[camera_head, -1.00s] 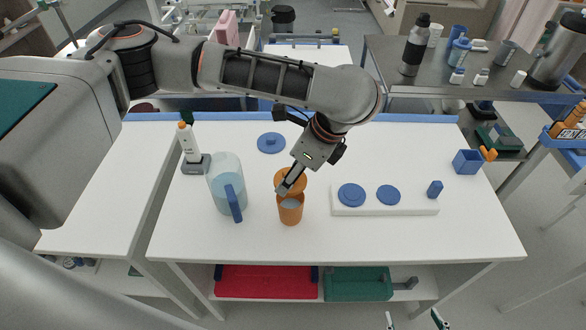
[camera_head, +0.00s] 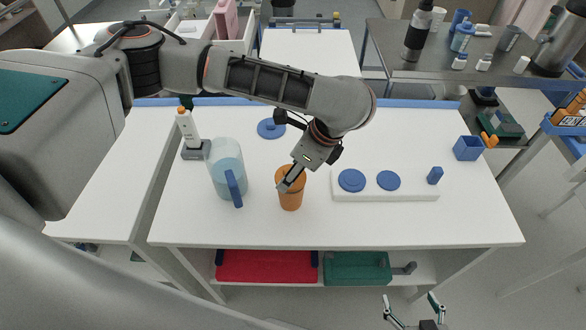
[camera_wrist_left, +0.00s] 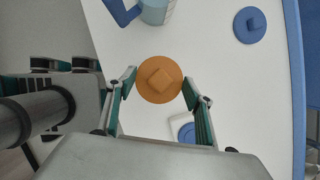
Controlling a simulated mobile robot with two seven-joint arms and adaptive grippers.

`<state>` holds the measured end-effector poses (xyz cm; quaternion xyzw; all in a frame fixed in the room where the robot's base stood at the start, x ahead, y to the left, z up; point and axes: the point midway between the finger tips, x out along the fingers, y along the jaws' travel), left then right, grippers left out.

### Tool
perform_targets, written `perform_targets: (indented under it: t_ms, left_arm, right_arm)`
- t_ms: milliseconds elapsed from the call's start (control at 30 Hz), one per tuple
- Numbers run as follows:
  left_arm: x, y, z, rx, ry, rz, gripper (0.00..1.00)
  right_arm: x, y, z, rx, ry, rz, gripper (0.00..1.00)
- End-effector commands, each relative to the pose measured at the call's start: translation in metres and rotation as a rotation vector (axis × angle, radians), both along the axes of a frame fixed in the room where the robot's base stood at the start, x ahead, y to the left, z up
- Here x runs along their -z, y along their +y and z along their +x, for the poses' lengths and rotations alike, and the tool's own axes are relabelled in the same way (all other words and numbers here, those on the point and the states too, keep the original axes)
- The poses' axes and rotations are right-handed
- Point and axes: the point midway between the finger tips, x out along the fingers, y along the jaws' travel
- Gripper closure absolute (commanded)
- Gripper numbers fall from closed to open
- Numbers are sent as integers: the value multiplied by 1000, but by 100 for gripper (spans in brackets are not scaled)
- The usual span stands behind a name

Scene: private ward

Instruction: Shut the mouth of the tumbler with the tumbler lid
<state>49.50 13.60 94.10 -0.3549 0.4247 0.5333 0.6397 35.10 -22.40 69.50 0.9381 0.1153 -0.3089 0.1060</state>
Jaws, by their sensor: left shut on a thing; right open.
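The orange tumbler (camera_head: 291,201) stands upright on the white table, left of its middle. The round orange tumbler lid (camera_wrist_left: 160,80) has a square knob and lies level between my left gripper's fingers in the left wrist view. My left gripper (camera_head: 284,186) is shut on the lid, right over the tumbler's mouth. No gap shows between lid and tumbler in the head view, but a finger covers part of the rim, so I cannot tell whether the lid is fully seated. My right gripper (camera_head: 410,297) is open and empty, low in front of the table.
A clear pitcher with a blue handle (camera_head: 228,172) stands close left of the tumbler. A blue lid (camera_head: 271,128) lies behind. A white tray (camera_head: 386,196) with blue pieces lies to the right. A blue box (camera_head: 467,148) is at the far right. The front table strip is clear.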

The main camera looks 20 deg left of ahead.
Motion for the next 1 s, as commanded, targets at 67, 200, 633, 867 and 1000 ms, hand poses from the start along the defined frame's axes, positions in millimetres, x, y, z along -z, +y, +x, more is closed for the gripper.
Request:
perform_targets:
  t_ms: [67, 200, 633, 867, 1000]
  left_arm:
    - [0, 0, 0, 0, 0, 0, 79]
    - [0, 0, 0, 0, 0, 0, 79]
    - [8, 0, 0, 0, 1, 0, 79]
    - [13, 0, 0, 0, 1, 0, 79]
    - [17, 0, -1, 1, 1, 0, 79]
  right_arm:
    - [0, -2, 0, -2, -1, -4, 25]
    - [0, -3, 0, -3, -1, -8, 25]
    - [0, -1, 1, 0, 0, -1, 25]
    - [-1, 2, 1, 3, -1, 5, 25]
    - [-1, 3, 1, 3, -1, 7, 25]
